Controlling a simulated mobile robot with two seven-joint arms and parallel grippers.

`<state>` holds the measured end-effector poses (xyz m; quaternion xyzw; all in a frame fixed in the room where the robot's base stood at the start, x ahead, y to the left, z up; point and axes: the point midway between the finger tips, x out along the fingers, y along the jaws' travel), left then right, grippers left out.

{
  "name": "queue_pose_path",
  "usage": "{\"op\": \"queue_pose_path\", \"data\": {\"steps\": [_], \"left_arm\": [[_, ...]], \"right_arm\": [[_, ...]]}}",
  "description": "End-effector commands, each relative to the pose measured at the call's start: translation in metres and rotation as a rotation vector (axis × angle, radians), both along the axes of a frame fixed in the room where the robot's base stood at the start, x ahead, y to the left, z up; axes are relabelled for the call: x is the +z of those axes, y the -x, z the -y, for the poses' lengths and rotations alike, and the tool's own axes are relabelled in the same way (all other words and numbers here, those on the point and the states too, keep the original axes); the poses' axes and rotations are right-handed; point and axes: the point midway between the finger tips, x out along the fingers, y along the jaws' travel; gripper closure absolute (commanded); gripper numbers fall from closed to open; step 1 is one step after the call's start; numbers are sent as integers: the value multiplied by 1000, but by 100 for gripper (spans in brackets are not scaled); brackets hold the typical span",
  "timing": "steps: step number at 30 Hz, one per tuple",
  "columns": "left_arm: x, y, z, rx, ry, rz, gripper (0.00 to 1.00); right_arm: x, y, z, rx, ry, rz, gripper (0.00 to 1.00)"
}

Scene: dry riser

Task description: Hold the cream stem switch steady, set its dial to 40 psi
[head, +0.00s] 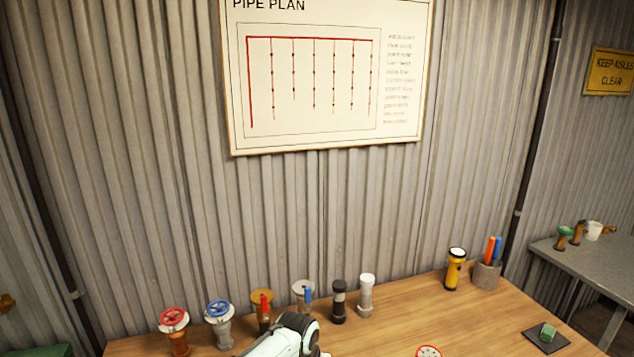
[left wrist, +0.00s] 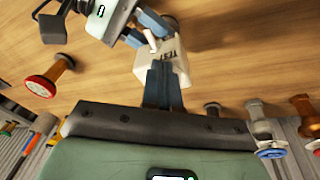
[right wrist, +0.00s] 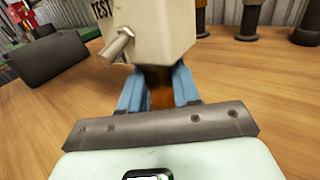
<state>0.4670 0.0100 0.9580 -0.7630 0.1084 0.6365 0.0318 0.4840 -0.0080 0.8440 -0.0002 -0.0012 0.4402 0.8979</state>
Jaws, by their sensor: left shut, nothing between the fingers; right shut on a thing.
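The cream stem switch is a boxy cream head marked TEST with a small lever, seen in the left wrist view (left wrist: 160,66) and large in the right wrist view (right wrist: 160,32). An orange-brown stem (right wrist: 160,94) runs below the head. My right gripper (right wrist: 158,86) is shut on this stem, one blue finger on each side. My left gripper (left wrist: 164,76) is shut and empty, its fingers overlapping the cream head in its view; I cannot tell whether they touch it. No dial marks or pointer can be read. The head view shows no switch.
On the wooden table (head: 390,310) stand a red-wheel valve (head: 174,330), a blue-wheel valve (head: 219,325), several other fittings, a yellow torch (head: 455,268) and a pen cup (head: 486,275). A separate red wheel (head: 428,352) shows at the front. Bare table lies right of centre.

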Motion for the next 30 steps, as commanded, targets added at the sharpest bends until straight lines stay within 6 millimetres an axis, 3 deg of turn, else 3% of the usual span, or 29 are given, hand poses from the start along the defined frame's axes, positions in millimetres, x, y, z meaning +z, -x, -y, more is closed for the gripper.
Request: {"op": "queue_pose_path", "data": {"steps": [30], "left_arm": [[5,-8,-22,2,6,19,100]], "right_arm": [[-3,1,0,0,6,-5,100]]}}
